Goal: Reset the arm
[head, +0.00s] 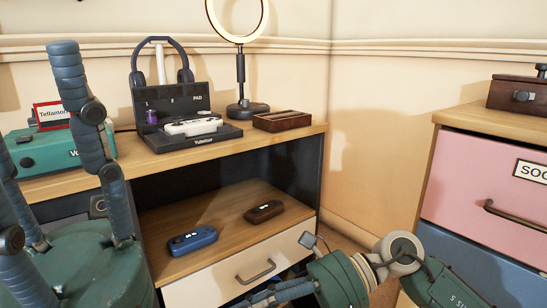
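My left gripper (45,120) stands large at the left edge, its dark blue jointed fingers pointing up from a green palm. The fingers are spread apart with nothing between them, and some are cut off by the left edge. My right gripper (276,293) is low at the bottom centre, in front of the lower drawer. Its dark fingers point left and are partly cut off by the bottom edge, so I cannot tell whether it is open or shut.
A desk (185,157) holds a teal device (55,150), a black stand with headphones (190,115), a ring light (240,85) and a wooden tray (282,121). A blue device (192,241) and a brown one (263,211) lie on the shelf. A pink-drawer cabinet (470,185) stands right.

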